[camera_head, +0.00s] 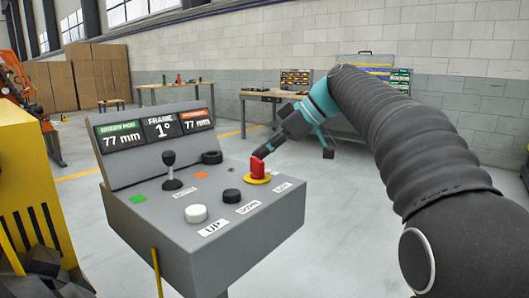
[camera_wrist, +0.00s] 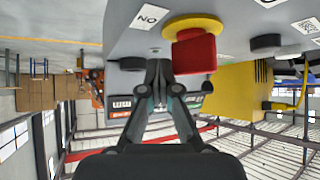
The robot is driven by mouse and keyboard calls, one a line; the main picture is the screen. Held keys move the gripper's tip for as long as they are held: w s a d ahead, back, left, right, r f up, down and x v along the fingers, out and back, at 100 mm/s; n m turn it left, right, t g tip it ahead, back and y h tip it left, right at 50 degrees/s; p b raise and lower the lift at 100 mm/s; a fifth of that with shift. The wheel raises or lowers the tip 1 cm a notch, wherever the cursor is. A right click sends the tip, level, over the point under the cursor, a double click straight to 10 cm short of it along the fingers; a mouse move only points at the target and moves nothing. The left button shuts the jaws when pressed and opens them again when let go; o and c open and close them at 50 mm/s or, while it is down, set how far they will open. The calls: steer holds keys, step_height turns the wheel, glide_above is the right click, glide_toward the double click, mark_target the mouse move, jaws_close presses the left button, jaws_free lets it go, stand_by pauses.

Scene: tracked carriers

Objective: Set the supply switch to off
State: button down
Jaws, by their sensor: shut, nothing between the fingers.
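The red switch handle (camera_head: 257,167) stands on a round yellow base (camera_head: 259,180) at the right of the grey control console (camera_head: 150,232). The wrist view shows the same red handle (camera_wrist: 195,55) and yellow base (camera_wrist: 193,24), with an upside-down label (camera_wrist: 150,16) that seems to read ON. My gripper (camera_head: 266,151) reaches down from the right, just behind the handle in the head view. In the wrist view my gripper (camera_wrist: 159,68) is shut and empty, close beside the handle. I cannot tell whether they touch, or which setting the handle marks.
The console also carries a black joystick (camera_head: 170,170), a white button (camera_head: 196,213), a black button (camera_head: 232,195), a black knob (camera_head: 212,157) and a display panel (camera_head: 160,128). A yellow machine (camera_head: 28,185) stands at the left. A workbench (camera_head: 262,97) stands behind.

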steer(key=shift+s+a+f, duration=0.15)
steer(key=shift+s+a, duration=0.05)
steer(key=shift+s, duration=0.15)
steer(key=shift+s+b, duration=0.3)
steer(key=shift+b, duration=0.05)
steer(key=shift+w+d+r+p, duration=0.2)
steer(key=shift+w+p, duration=0.25)
steer(key=w+d+r+p, duration=0.1)
steer(key=w+d+r, duration=0.5)
steer(key=w, duration=0.2)
steer(key=shift+w+r+p, duration=0.15)
steer(key=shift+w+p, duration=0.15)
steer(key=shift+w, duration=0.05)
steer(key=shift+d, duration=0.15)
